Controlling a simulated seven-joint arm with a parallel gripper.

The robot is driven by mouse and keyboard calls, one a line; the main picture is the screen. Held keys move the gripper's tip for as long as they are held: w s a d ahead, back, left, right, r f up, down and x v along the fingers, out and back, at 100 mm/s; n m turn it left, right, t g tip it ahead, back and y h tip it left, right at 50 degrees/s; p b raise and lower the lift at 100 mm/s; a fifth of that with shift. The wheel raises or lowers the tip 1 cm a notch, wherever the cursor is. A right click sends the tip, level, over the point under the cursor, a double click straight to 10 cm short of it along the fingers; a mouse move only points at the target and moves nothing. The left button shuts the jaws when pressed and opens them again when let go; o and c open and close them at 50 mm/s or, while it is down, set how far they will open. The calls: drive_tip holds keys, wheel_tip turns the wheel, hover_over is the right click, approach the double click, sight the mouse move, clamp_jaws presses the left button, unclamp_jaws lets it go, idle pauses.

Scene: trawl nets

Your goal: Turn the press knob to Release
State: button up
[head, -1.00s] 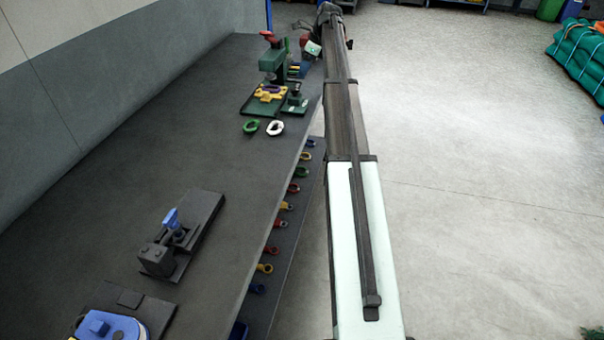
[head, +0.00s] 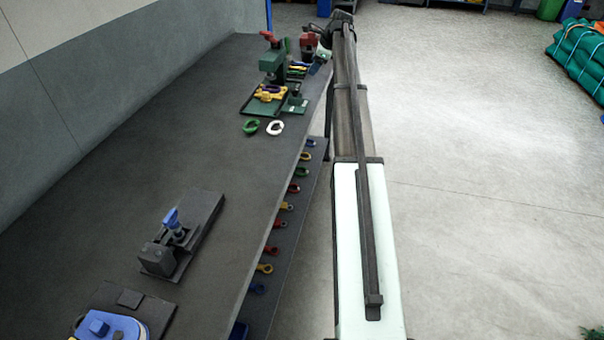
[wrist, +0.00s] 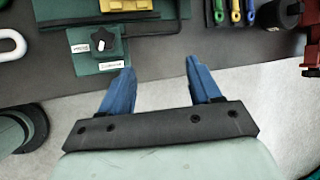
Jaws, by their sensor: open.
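The press knob (wrist: 97,40) is a dark lobed knob with a white mark, on a green base at the bench's front edge in the wrist view. A white label lies left of it and another below it; their words are too small to read. In the head view the knob (head: 296,91) is small and dark beside the green press (head: 272,65) with its red top. My gripper (wrist: 159,66) is open and empty, with blue fingers apart. Its fingertips are below and right of the knob in the wrist view, not touching it. In the head view my gripper (head: 320,58) is small at the far end of my arm.
Several coloured tools (wrist: 235,12) and a red device (wrist: 311,45) lie further right. White (head: 275,128) and green (head: 250,128) rings lie on the bench (head: 130,150).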

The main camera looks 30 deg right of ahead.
drive_tip(key=w+d+f+n+t+h, duration=0.2)
drive_tip(key=d+f+t+h, duration=0.3)
drive_tip(key=d+f, duration=0.15)
drive_tip(key=s+d+f+n+t+h, duration=0.2)
drive_tip(key=s+d+t+h, duration=0.1)
drive_tip(key=s+d+h, duration=0.5)
drive_tip(key=s+a+f+n+g+y, duration=0.1)
drive_tip(key=s+a+f+n+y, duration=0.1)
drive_tip(key=a+f, duration=0.7)
drive_tip(key=s+a+f+n+g+y, duration=0.1)
drive_tip(key=a+f+n, duration=0.3)
drive_tip(key=a+f, duration=0.5)
drive_tip(key=s+a+f+n+g+y, duration=0.1)
drive_tip(key=s+a+f+n+y, duration=0.1)
drive_tip(key=a+f, duration=0.7)
wheel_tip(320, 180, down, 5)
drive_tip(key=shift+s+r+n+y, duration=0.1)
drive_tip(key=shift+s+n+y, duration=0.2)
drive_tip(key=shift+n+y, duration=0.55)
drive_tip(key=shift+a+m+y, duration=0.1)
drive_tip(key=shift+m+y, duration=0.15)
